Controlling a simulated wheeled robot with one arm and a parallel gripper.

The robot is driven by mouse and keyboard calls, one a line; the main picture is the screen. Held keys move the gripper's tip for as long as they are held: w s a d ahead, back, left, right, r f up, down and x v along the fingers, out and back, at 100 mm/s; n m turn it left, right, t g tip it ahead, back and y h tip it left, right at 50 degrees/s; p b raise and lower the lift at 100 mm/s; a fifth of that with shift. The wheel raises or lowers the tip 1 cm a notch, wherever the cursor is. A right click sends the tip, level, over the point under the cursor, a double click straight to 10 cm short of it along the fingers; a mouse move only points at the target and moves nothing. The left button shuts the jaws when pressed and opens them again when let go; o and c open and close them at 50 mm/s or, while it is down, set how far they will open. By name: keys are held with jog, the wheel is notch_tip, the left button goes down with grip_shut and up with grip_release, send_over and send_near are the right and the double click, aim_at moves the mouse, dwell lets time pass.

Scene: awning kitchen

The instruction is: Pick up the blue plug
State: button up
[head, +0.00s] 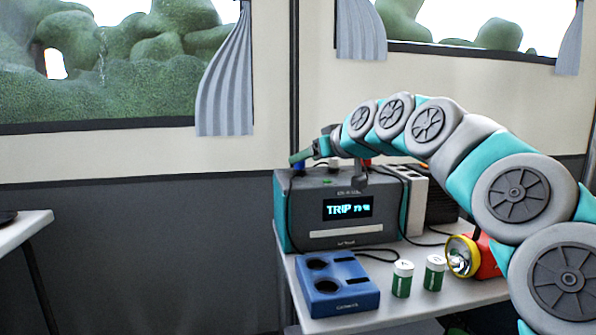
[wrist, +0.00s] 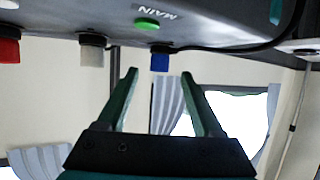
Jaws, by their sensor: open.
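The blue plug (wrist: 160,62) is a small block on the top of the grey and teal power unit (head: 345,233). In the wrist view it shows in the gap between the fingertips of my gripper (wrist: 159,75), with no clear contact. My gripper is open and empty. In the head view my gripper (head: 297,158) is over the unit's back left top edge, and a bit of blue (head: 295,169) shows just under it, mostly hidden.
A red plug (wrist: 9,48), a grey-white plug (wrist: 92,52) and a green button (wrist: 147,23) share the unit's top. Black cables hang around the unit. A blue charger (head: 337,285), two green-white batteries (head: 402,280) and a red-yellow flashlight (head: 463,256) stand in front.

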aim_at(300, 163)
jog(key=shift+f+x, duration=0.2)
jog(key=shift+x, duration=2.2)
jog(key=shift+s, duration=0.1)
jog(key=shift+c, duration=0.3)
jog(key=shift+d, duration=0.1)
grip_shut()
